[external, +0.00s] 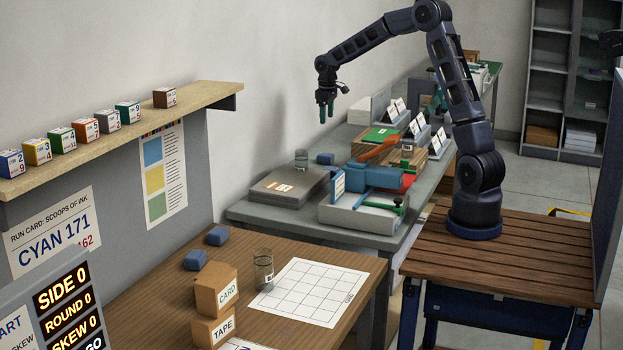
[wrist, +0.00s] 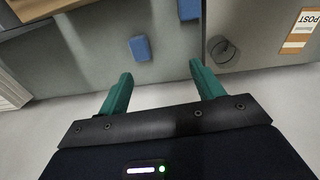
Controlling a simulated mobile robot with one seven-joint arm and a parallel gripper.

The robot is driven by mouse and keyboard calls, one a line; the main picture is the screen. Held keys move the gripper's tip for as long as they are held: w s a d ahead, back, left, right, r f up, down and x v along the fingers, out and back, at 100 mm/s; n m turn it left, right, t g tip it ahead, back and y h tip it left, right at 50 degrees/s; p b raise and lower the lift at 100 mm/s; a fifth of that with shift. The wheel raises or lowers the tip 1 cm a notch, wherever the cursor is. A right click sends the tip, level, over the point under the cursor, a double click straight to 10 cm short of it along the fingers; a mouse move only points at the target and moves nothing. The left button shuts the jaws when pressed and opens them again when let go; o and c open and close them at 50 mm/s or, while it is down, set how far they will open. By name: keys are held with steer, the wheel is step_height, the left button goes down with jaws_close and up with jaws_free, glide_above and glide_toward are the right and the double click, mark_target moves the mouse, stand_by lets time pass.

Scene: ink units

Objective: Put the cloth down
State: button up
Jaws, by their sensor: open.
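My gripper (external: 326,112) is open and empty, raised high over the far end of the grey bench. In the wrist view its two green fingers (wrist: 161,70) are spread apart with nothing between them. I cannot pick out a cloth for certain. A small blue block-like item (external: 324,158), perhaps a folded cloth, lies on the grey bench. The wrist view shows a blue item (wrist: 140,48) on the grey surface beyond the fingers, and part of another (wrist: 190,8) at the top edge. Two similar blue items (external: 218,236) (external: 195,260) lie on the wooden table.
A clear glass (external: 301,158) stands by a flat grey box (external: 285,187). A blue and white device (external: 372,200) and several white cards (external: 397,108) crowd the bench. The wooden table holds cardboard boxes (external: 217,290), another glass (external: 263,270) and a gridded sheet (external: 315,290).

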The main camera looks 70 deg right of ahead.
steer(key=s+a+r+t, duration=0.2)
steer(key=s+a+r, duration=1.2)
steer(key=s+a, duration=0.35)
steer(key=s+a+t, duration=0.1)
steer(key=s+a, duration=0.3)
steer(key=s, duration=0.8)
steer(key=s+a+t, duration=0.1)
steer(key=s+a, duration=0.4)
steer(key=s, duration=0.7)
steer(key=shift+s+a+f+y, duration=0.15)
steer(key=shift+f+y, duration=0.25)
